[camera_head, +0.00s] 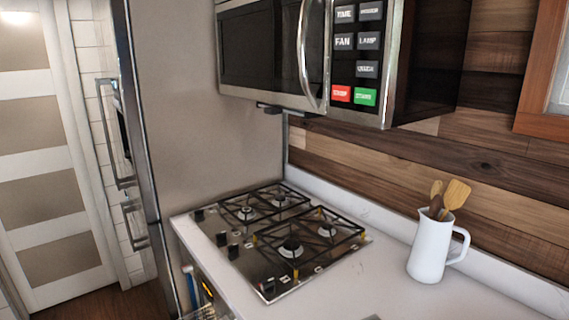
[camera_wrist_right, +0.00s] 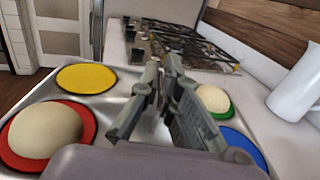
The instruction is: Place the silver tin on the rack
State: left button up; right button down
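A silver metal tin (camera_wrist_right: 112,104) shows in the right wrist view, spread out below my right gripper. It holds round discs in yellow (camera_wrist_right: 86,78), red (camera_wrist_right: 20,158), green and blue (camera_wrist_right: 242,146). A cream dome (camera_wrist_right: 46,131) sits on the red disc, and a smaller one (camera_wrist_right: 212,98) on the green disc. My right gripper (camera_wrist_right: 161,85) is over the middle of the tin, its fingers apart with a narrow gap; nothing is clearly held between them. The tin does not show in the head view. I cannot make out a rack. My left gripper is not in view.
A gas hob (camera_head: 280,238) with black grates is set in the white counter (camera_head: 375,285). A white jug (camera_head: 430,248) with wooden utensils stands right of it. A microwave (camera_head: 270,45) hangs above. A tall fridge (camera_head: 190,110) stands left.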

jog(key=s+d+f+m+t+h, duration=0.1)
jog(key=s+d+m+h, duration=0.3)
jog(key=s+d+h, duration=0.2)
jog(key=s+h, duration=0.1)
jog(key=s, duration=0.1)
jog(key=shift+s+m+b, duration=0.3)
dwell(0.6)
